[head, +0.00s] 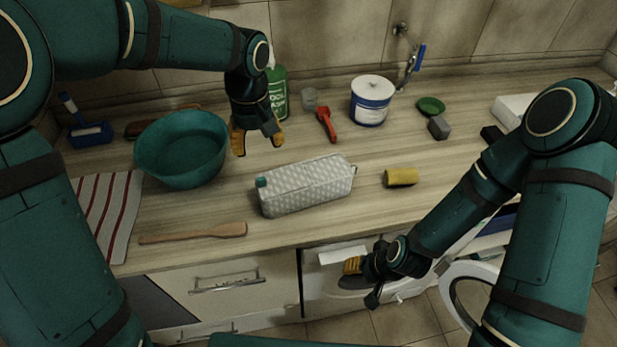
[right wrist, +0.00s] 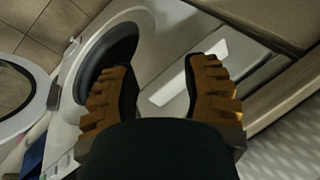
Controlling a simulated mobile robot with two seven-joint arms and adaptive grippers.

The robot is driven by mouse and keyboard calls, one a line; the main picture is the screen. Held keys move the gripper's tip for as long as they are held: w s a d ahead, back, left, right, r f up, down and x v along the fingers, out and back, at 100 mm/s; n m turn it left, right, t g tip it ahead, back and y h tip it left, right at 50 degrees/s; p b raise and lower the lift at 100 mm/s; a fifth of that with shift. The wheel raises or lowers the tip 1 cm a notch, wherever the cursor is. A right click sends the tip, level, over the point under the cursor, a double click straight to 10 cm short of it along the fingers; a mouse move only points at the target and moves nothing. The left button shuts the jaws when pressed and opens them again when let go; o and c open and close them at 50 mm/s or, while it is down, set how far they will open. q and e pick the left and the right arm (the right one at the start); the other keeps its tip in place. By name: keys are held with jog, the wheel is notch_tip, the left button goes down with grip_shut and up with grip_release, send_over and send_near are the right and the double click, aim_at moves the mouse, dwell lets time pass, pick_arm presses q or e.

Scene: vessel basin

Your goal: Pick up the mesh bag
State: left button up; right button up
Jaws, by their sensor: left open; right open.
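The mesh bag appears to be the long, light grey, patterned, box-shaped item (head: 308,187) lying mid-counter, with a teal spot at its left end. Its pattern also seems to show at the lower right of the right wrist view (right wrist: 290,155). My left gripper (head: 257,141) is open and empty, pointing down, behind and left of the bag and apart from it. My right gripper (head: 362,281) is low in front of the counter edge, below and right of the bag. In the right wrist view its fingers (right wrist: 161,75) are apart with nothing between them.
A teal basin (head: 182,150) stands left of my left gripper. A yellow sponge (head: 401,177) lies right of the bag, a wooden spatula (head: 195,234) front left. A washer door (head: 470,297) hangs open.

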aim_at(261, 179)
pick_arm(q)
notch_tip(261, 179, down, 7)
jog(key=shift+s+f+b, duration=0.15)
jog(key=shift+f+b, duration=0.05)
jog(key=shift+b, duration=0.1)
jog(key=f, duration=0.4)
jog(key=shift+w+a, duration=0.2)
jog(key=shift+a, duration=0.2)
jog(key=shift+f, duration=0.6)
jog(key=shift+c, duration=0.4)
grip_shut()
